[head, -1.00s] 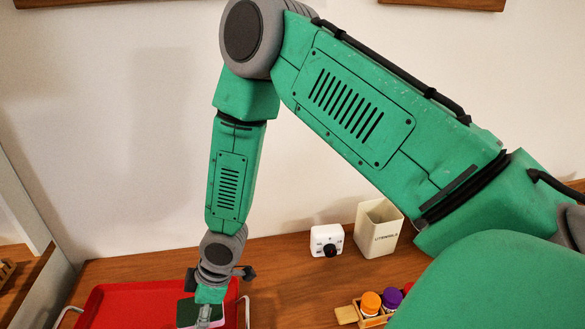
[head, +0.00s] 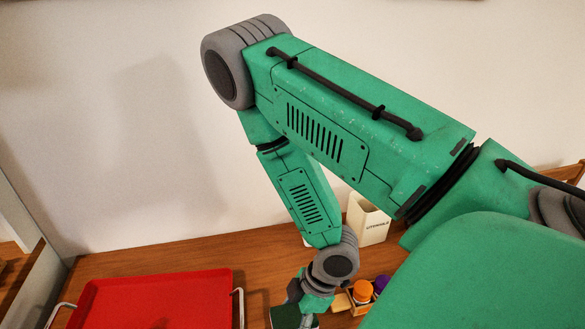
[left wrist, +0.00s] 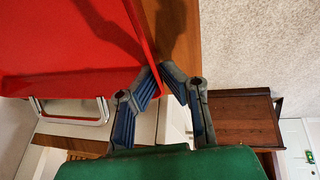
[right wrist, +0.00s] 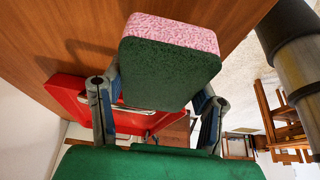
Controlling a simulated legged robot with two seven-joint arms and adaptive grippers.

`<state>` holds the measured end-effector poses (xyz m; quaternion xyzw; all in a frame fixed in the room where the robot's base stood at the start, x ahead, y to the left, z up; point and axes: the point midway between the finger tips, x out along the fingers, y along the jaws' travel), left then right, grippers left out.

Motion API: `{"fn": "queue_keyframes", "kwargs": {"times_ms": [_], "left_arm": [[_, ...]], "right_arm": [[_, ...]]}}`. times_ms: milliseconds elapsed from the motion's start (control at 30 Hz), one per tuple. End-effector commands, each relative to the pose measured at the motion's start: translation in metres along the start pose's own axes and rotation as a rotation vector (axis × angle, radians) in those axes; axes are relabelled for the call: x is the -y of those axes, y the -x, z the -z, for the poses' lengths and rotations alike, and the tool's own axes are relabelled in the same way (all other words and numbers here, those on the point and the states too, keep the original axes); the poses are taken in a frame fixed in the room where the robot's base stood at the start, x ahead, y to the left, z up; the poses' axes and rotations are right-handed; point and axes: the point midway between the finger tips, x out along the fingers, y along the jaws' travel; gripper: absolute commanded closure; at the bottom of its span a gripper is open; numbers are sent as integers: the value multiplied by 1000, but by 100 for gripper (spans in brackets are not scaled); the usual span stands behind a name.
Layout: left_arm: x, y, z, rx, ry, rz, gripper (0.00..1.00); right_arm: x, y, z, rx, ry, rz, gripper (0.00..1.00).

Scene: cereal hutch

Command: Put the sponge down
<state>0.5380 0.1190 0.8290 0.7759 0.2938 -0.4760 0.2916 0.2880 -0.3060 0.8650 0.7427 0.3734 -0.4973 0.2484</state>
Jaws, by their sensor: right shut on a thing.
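The sponge (right wrist: 170,65) has a pink side and a dark green side. In the right wrist view it sits between the fingers of my right gripper (right wrist: 157,100), which is shut on it. In the head view the sponge (head: 286,317) shows at the bottom edge, right of the red tray, with my right gripper (head: 305,316) partly cut off. Whether it touches the wooden counter I cannot tell. My left gripper (left wrist: 163,75) shows only in the left wrist view, beside the red tray's edge, its fingertips nearly together and nothing between them.
The red tray (head: 150,300) with metal handles lies empty on the wooden counter (head: 190,256). A white utensil holder (head: 368,220) stands at the back behind my right forearm. A small wooden rack with orange-capped (head: 362,291) and purple-capped jars is right of the sponge.

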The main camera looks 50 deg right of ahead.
Motion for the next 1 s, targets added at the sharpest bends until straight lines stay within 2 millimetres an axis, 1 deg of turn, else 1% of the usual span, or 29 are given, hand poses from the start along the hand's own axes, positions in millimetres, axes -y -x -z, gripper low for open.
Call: {"fn": "queue_keyframes", "kwargs": {"times_ms": [200, 300, 633, 667, 700, 1000], "left_arm": [[-1, 0, -1, 0, 0, -1, 100], [-1, 0, -1, 0, 0, -1, 100], [-1, 0, -1, -1, 0, -1, 100], [-1, 0, -1, -1, 0, -1, 100], [-1, 0, -1, -1, 0, -1, 100], [-1, 0, -1, 0, 0, -1, 100]], "right_arm": [[0, -29, -13, 2, 1, 2, 69], [0, -38, -16, 0, 1, 1, 69], [0, -40, -17, 0, 1, 0, 69], [0, -40, -17, -1, 1, 0, 39], [0, -40, -16, -1, 1, 0, 25], [0, -38, -16, 0, 1, -1, 25]]}}
